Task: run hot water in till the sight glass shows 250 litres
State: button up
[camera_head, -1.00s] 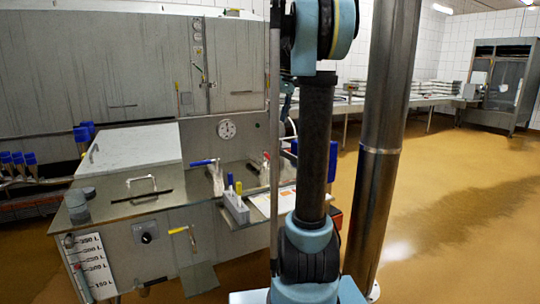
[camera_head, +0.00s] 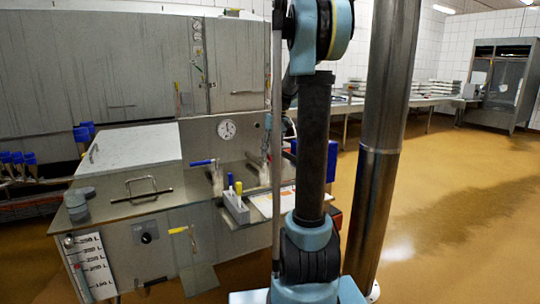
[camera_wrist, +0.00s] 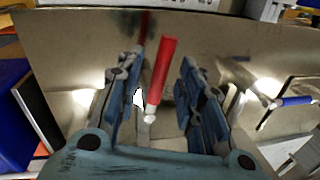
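The sight glass (camera_head: 75,268) is at the lower left of the steel vat (camera_head: 150,258) in the head view, with a litre scale beside it. A small red mark shows there, but the level is too small to read. A red-handled valve (camera_wrist: 162,70) stands in the wrist view. My gripper (camera_wrist: 163,62) is open, its fingers on either side of the red handle with gaps visible. In the head view my gripper (camera_head: 268,122) is partly hidden behind my arm. A blue-handled valve (camera_wrist: 296,101) is to the right in the wrist view; it also shows in the head view (camera_head: 201,162).
A round dial (camera_head: 226,129) is on the back panel. A grey caddy (camera_head: 236,208) with upright handles stands on the vat's front ledge. A lid (camera_head: 128,152) covers the left part. A yellow-handled valve (camera_head: 178,230) is on the front. Open floor lies right.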

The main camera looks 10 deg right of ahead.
jog(key=shift+a+f, duration=0.1)
jog(key=shift+f, duration=0.25)
grip_shut()
